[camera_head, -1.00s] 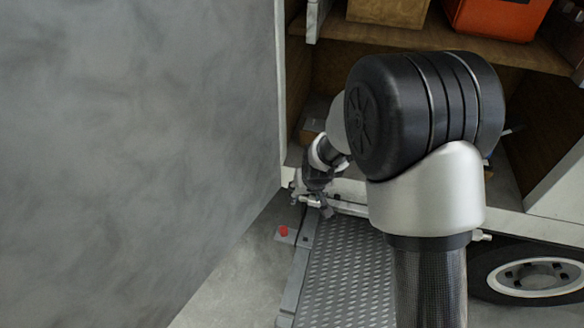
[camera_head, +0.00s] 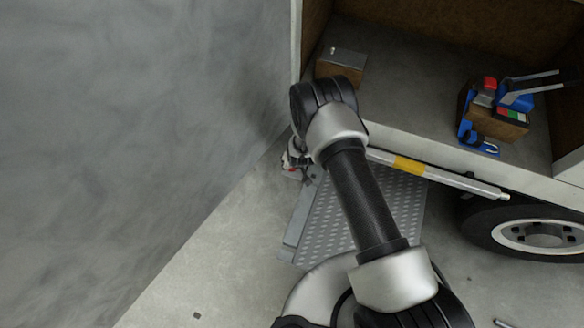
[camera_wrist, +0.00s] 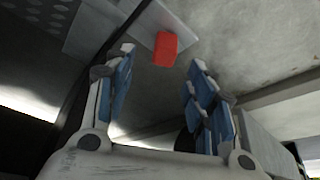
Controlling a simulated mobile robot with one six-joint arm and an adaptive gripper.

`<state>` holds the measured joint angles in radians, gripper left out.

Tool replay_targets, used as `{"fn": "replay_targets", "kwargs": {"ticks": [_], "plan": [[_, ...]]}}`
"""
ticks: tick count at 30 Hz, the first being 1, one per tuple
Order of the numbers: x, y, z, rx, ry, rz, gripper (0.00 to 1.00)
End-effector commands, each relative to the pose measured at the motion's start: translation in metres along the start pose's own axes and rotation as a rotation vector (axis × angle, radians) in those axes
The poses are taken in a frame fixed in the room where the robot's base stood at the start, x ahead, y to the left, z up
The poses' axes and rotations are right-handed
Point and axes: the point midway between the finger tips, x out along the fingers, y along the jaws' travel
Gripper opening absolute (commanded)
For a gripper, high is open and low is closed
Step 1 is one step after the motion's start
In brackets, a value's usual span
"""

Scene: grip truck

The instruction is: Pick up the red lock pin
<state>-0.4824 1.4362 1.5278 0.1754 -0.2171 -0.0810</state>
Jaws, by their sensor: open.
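The red lock pin (camera_wrist: 165,49) shows in the wrist view as a small red block on a pale flat plate (camera_wrist: 148,22). It lies just beyond the fingertips, in line with the gap between them. My gripper (camera_wrist: 160,68) is open, with blue-padded fingers on both sides and nothing between them. In the head view my gripper (camera_head: 294,157) is small and partly hidden behind my arm, at the left end of the truck's rear edge. A small red spot of the pin (camera_head: 291,170) shows close beside it. I cannot tell whether the fingers touch the pin.
A grey wall-like panel (camera_head: 130,130) stands close on the left. The treadplate step (camera_head: 335,215) lies below my arm, under a bar with a yellow band (camera_head: 409,165). The truck bed holds a wooden box (camera_head: 342,66) and a box of tools (camera_head: 497,125). A wheel (camera_head: 540,235) is at right.

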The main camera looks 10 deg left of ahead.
Motion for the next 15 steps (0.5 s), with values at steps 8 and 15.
{"fn": "replay_targets", "kwargs": {"ticks": [8, 15], "plan": [[0.025, -0.002, 0.002, 0.000, 0.000, 0.000, 0.50], [0.060, -0.006, 0.004, 0.001, 0.000, 0.000, 0.50]]}}
